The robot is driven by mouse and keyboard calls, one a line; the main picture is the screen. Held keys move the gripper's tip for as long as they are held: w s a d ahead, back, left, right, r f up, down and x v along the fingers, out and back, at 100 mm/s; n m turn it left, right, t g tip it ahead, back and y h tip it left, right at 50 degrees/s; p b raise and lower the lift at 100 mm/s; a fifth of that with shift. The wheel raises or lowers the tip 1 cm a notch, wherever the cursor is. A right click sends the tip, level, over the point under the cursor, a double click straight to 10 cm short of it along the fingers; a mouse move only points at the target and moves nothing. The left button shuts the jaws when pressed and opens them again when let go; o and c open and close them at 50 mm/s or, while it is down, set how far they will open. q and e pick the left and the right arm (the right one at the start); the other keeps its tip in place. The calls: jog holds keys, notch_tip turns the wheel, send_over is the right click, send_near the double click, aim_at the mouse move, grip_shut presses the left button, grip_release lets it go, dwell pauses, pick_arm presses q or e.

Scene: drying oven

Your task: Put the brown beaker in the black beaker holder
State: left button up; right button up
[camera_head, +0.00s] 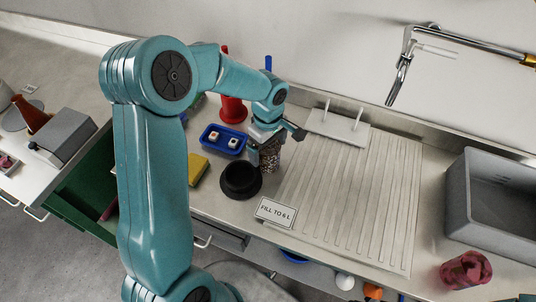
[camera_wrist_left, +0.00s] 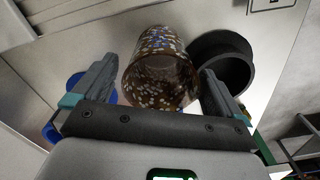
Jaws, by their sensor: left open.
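The brown beaker (camera_wrist_left: 158,68), speckled with light and blue flecks, stands between the fingers of my left gripper (camera_wrist_left: 157,78) in the wrist view. In the head view, the beaker (camera_head: 271,158) is partly hidden by my left gripper (camera_head: 274,147), which reaches down over it from above. The fingers are open on either side of the beaker; whether they touch it I cannot tell. The black beaker holder (camera_head: 241,181) is a round, empty-looking cup on the counter, just left of the beaker. It also shows to the right of the beaker in the wrist view (camera_wrist_left: 232,68).
A blue tray (camera_head: 211,142) with small pieces, a red stand (camera_head: 232,110) and a yellow block (camera_head: 197,168) lie left of the gripper. A ribbed drainboard (camera_head: 345,200) with a "FILL TO 6 L" sign (camera_head: 275,212) lies right, and a grey sink (camera_head: 495,205) beyond.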

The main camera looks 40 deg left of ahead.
pick_arm(q)
jog(key=shift+f, duration=0.1)
jog(key=c, duration=1.1)
jog(key=shift+c, duration=0.5)
